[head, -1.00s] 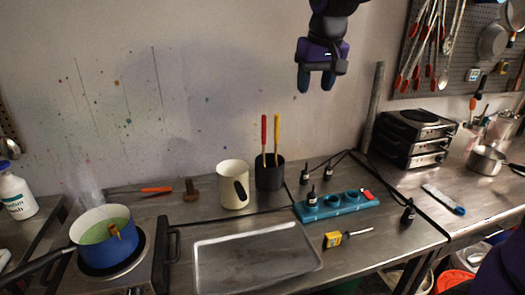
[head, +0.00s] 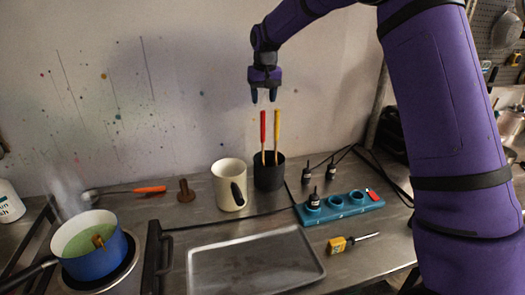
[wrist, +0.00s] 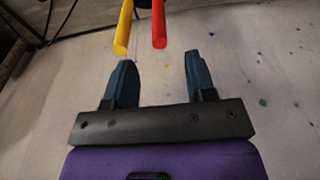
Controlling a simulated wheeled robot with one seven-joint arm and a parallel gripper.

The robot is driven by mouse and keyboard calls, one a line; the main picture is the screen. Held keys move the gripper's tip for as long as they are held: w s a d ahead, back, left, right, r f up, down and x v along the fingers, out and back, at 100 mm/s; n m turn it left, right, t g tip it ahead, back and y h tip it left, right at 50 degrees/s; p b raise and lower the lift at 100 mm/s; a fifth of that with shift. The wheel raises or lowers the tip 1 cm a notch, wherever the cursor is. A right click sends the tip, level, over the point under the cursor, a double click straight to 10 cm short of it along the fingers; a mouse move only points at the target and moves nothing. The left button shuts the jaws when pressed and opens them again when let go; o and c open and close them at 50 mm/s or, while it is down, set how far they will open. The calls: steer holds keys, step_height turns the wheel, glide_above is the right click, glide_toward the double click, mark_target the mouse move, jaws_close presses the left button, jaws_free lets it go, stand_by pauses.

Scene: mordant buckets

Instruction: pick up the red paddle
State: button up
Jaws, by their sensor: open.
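The red paddle (head: 263,134) stands upright in a dark cup (head: 269,177), with a yellow-handled one (head: 277,134) close on its right. Their lower ends are hidden in the cup. My gripper (head: 264,97) is open and empty, pointing down just above the handle tops in the head view. In the wrist view, the red handle (wrist: 158,24) has its end just beyond the gap between my fingertips (wrist: 157,58). The yellow handle (wrist: 123,28) is to its left there, in front of the left finger's tip. Neither handle appears touched.
A cream mug (head: 229,187) stands left of the cup. An empty metal tray (head: 255,262) lies in front. A blue pot (head: 92,254) of green liquid steams on the burner at left.

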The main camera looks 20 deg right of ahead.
glide_above(263, 140)
steer(key=w, duration=0.1)
step_height(263, 140, down, 9)
steer(key=shift+d+f, duration=0.1)
steer(key=shift+f, duration=0.1)
jaws_close()
stand_by(0.3)
